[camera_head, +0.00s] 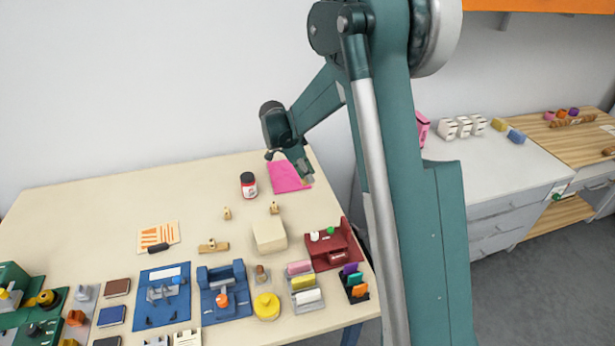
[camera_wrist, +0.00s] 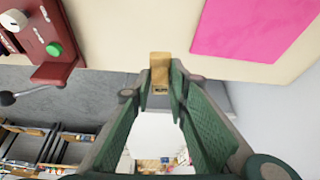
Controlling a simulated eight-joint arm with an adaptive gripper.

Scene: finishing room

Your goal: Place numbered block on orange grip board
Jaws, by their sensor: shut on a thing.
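My gripper (camera_head: 305,175) is over the back right of the table, by the right edge of the pink sheet (camera_head: 288,176). In the wrist view my gripper (camera_wrist: 160,88) is shut on a small wooden block (camera_wrist: 159,68) at its fingertips. A dark marking shows on the block's near end, too small to read. The block shows only as a tan spot (camera_head: 308,180) in the head view. A pale board with orange stripes (camera_head: 160,233) lies flat at the table's left middle, well away from my gripper. A dark cylinder (camera_head: 157,248) lies at its front edge.
A red-labelled jar (camera_head: 248,184) and two small wooden pieces (camera_head: 227,213) (camera_head: 275,208) stand between my gripper and the striped board. Blue fixtures (camera_head: 162,296) crowd the front. The back left table is clear.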

